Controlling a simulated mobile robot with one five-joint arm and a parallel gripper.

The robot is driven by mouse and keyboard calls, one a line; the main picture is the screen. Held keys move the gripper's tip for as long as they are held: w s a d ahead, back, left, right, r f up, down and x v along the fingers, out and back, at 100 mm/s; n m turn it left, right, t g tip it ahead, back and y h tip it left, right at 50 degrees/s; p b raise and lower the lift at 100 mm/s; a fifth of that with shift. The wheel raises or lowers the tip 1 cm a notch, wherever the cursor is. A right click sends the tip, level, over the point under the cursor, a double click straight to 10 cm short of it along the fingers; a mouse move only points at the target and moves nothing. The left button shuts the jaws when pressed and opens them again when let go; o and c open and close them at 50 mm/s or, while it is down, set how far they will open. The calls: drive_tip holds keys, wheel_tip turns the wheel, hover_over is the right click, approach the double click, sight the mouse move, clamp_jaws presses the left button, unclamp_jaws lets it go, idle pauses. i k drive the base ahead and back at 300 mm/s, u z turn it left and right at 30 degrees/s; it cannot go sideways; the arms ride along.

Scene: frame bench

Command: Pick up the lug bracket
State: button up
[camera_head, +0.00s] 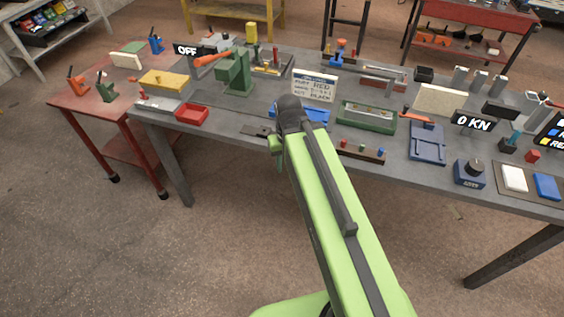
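I cannot pick out the lug bracket with certainty. A small dark flat piece (257,130) lies near the front edge of the grey bench (225,117), just left of my arm; its shape is too small to name. My green arm reaches up over the bench front and ends in a dark rounded joint.
A red tray (192,114) and a green press (236,70) stand left of my arm. A green fixture (366,117), a brown strip with coloured knobs (361,151) and a blue plate fixture (427,143) stand right. A red cart (115,112) adjoins the bench's left end.

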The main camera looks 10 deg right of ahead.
sight(263, 132)
drive_tip(key=z, duration=0.3)
drive_tip(key=k, duration=0.15)
drive_tip(key=u, duration=1.1)
drive_tip(key=i, duration=0.9)
drive_tip(key=u, duration=0.55)
